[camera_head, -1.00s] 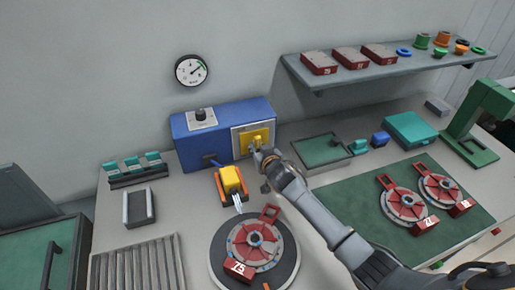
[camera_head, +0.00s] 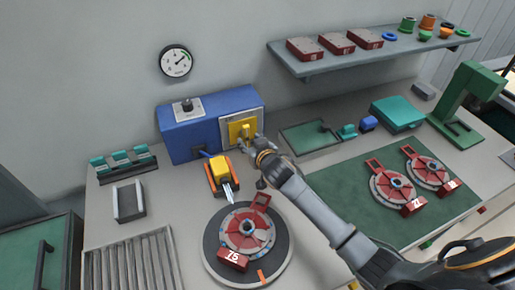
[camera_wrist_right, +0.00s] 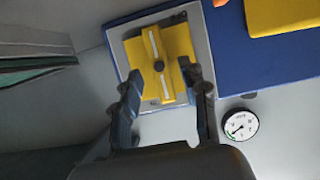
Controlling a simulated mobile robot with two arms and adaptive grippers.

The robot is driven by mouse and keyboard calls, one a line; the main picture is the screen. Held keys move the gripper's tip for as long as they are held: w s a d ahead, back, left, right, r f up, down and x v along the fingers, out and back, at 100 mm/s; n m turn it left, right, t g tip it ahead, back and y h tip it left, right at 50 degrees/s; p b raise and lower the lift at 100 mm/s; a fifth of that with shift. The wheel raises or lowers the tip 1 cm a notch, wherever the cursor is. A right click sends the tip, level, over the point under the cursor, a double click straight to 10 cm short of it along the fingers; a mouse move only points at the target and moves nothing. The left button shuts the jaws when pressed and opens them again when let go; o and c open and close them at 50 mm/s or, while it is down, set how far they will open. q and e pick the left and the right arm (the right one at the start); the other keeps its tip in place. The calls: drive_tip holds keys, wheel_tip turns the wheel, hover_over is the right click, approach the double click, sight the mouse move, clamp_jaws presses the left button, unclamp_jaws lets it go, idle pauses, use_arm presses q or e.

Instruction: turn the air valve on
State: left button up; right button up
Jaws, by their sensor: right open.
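The air valve (camera_head: 234,132) is a yellow block on a pale plate at the right end of the blue box's front. In the right wrist view the valve (camera_wrist_right: 181,41) shows a raised yellow bar with a white stripe and a dark centre pivot. My right gripper (camera_head: 252,144) is in front of the valve. In the wrist view its two dark fingers (camera_wrist_right: 163,80) are apart, one on each side of the bar's near end; I cannot tell whether they touch it. My left gripper is not seen.
The blue box (camera_head: 185,145) carries a black knob (camera_head: 187,104). A yellow-and-orange tool (camera_head: 220,175) and a turntable (camera_head: 275,262) with a red part stand below. A shelf (camera_head: 385,53) hangs at upper right. My right arm crosses above the green mat (camera_head: 345,190).

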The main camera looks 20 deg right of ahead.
drive_tip(key=v, duration=0.7)
drive_tip(key=shift+s+r, duration=0.2)
drive_tip(key=shift+s, duration=0.15)
